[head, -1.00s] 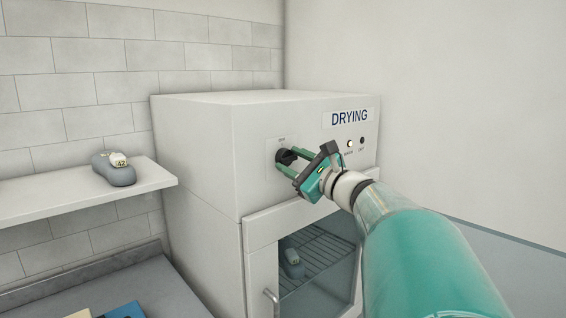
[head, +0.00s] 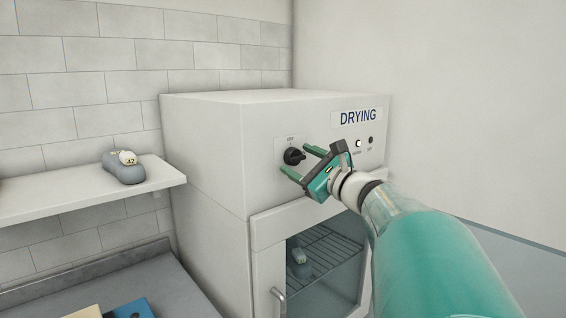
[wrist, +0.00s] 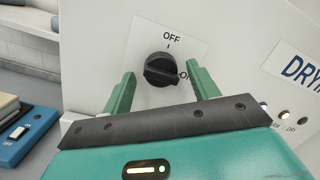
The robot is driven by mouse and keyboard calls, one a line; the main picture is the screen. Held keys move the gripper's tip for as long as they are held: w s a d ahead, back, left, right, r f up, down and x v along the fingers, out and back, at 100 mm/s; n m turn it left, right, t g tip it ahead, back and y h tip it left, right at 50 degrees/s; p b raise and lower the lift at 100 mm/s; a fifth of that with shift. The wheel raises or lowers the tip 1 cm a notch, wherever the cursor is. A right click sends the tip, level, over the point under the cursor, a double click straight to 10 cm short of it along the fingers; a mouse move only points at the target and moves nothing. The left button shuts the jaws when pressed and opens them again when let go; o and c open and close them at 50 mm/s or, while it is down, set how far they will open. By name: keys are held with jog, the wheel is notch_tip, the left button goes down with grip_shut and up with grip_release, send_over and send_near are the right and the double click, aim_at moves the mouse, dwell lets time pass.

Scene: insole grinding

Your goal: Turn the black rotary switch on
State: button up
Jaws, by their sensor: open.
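The black rotary switch (head: 293,156) is on the upper front of the white drying cabinet (head: 205,150). In the wrist view the switch (wrist: 161,69) has OFF printed above it and ON at its right. Its grip ridge lies roughly sideways, with the right end toward ON. My gripper (head: 296,160) is open and empty, in front of the switch. In the wrist view its two green fingers (wrist: 161,74) stand on either side of the switch, apart from it.
A bright white lamp (head: 358,143) and a dark one (head: 371,140) sit right of the switch under the DRYING sign (head: 357,116). Below is a glass door with a handle (head: 280,300). A shelf (head: 60,208) at left holds a grey insole form (head: 124,170).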

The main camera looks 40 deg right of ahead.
jog(key=s+f, duration=0.2)
jog(key=s, duration=1.1)
jog(key=shift+s+d, duration=0.2)
jog(key=shift+s, duration=0.1)
